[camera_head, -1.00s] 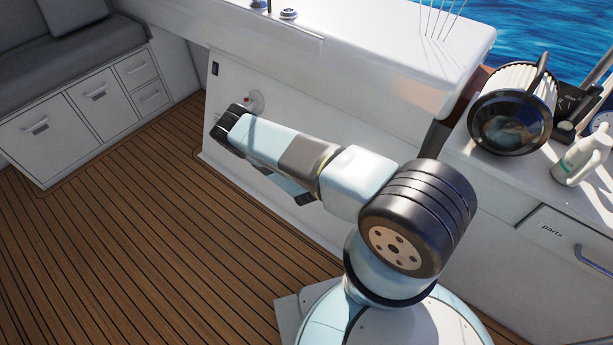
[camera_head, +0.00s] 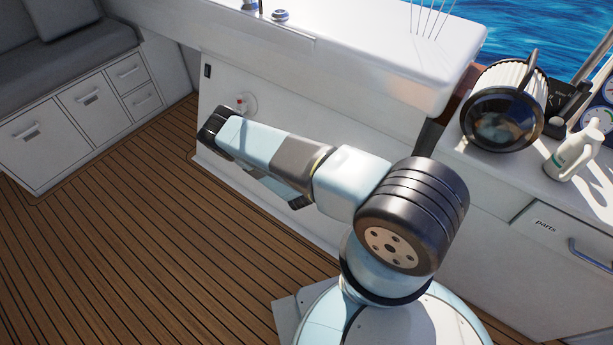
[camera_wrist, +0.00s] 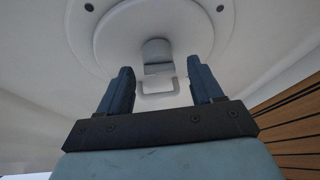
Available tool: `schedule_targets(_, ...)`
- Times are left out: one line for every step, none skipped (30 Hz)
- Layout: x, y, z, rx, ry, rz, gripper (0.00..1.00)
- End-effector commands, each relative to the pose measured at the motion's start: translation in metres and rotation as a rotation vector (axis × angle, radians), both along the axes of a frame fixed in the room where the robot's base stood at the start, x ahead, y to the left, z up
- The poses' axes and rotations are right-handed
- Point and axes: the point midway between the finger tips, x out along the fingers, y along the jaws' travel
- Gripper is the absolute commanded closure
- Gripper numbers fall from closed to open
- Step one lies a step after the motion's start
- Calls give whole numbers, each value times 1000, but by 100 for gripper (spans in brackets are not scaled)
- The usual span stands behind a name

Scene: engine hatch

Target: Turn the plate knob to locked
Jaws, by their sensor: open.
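In the wrist view, a round white plate (camera_wrist: 100,20) with dark screws around its rim fills the top. A grey-white knob (camera_wrist: 157,52) stands out from its middle, with a pale squared loop (camera_wrist: 158,86) below it. My gripper (camera_wrist: 160,74) is open, with one dark blue finger on each side of the knob and loop as seen here. A gap shows on both sides, and I cannot tell how far the fingertips are from the plate. In the head view, my gripper is not clearly seen; my arm covers that area.
In the head view, a small round white fitting with a red spot (camera_head: 241,101) is on the white side wall (camera_head: 300,115). The wooden deck (camera_head: 110,240) is clear at left. A lantern-like device (camera_head: 500,118) and a white bottle (camera_head: 575,152) stand on the right counter.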

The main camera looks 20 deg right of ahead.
Motion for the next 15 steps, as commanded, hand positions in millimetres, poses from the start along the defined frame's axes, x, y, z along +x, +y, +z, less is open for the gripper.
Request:
schedule_targets(-8, 5, 5, -1, 2, 2, 34)
schedule_targets(-13, 7, 8, -2, 2, 1, 34)
schedule_targets(-19, 10, 12, -2, 1, 1, 34)
schedule_targets(-24, 12, 15, -2, 1, 1, 34)
schedule_targets(-28, 15, 18, -2, 1, 1, 34)
schedule_targets(-35, 19, 21, -2, 1, 2, 34)
schedule_targets(-40, 21, 24, -2, 2, 3, 34)
schedule_targets(-45, 23, 26, -2, 3, 2, 34)
schedule_targets(-50, 26, 30, -1, 2, 2, 34)
schedule_targets(-55, 29, 33, -1, 2, 2, 34)
schedule_targets(-59, 31, 36, -1, 1, 2, 34)
schedule_targets(-64, 33, 39, -2, 1, 1, 34)
schedule_targets(-68, 35, 41, -2, 1, 1, 34)
schedule_targets(-71, 37, 43, -2, 1, 2, 34)
schedule_targets(-75, 39, 45, -2, 2, 1, 34)
